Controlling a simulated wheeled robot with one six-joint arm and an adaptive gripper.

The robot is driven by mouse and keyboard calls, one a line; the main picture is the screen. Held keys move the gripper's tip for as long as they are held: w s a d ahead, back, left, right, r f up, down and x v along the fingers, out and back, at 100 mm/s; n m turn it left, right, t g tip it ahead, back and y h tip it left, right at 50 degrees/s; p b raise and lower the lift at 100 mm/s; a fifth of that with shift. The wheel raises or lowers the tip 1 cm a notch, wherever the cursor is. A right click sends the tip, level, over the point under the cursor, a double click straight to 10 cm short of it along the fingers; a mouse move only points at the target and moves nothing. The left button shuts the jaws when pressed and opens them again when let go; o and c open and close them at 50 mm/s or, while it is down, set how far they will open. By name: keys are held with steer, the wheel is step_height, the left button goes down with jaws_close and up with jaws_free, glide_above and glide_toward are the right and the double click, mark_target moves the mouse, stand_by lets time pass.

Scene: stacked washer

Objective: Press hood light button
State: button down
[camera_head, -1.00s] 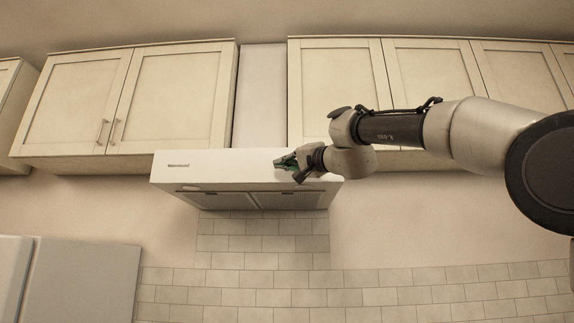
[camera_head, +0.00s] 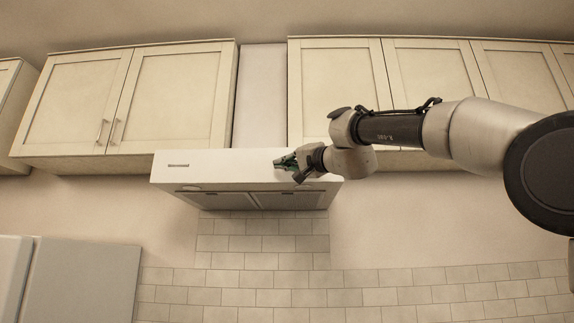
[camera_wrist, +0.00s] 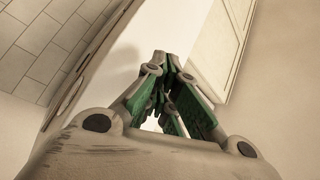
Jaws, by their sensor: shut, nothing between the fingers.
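The white range hood (camera_head: 225,166) hangs on the wall in the middle of the head view, with filter panels on its underside. A small dark slotted strip (camera_head: 178,165) is at the left of its front face. My gripper (camera_head: 279,162) is shut and empty, its tip at the right part of the hood's front. I cannot tell whether it touches. In the wrist view, the green-padded fingers (camera_wrist: 160,85) come together in front of the pale hood surface (camera_wrist: 150,35). No separate light button can be made out; the gripper may cover part of the front.
Cream cabinets (camera_head: 170,95) hang left of the hood, and more cabinets (camera_head: 340,80) hang to the right, behind my arm. A tiled wall (camera_head: 262,245) is below the hood. A grey panel (camera_head: 82,280) stands at the lower left.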

stand_by(0.4)
steer(key=shift+w, duration=0.45)
steer(key=shift+w, duration=0.15)
stand_by(0.3)
steer(key=shift+s, duration=0.6)
steer(key=s, duration=0.6)
stand_by(0.3)
steer(key=shift+a, duration=0.15)
stand_by(0.3)
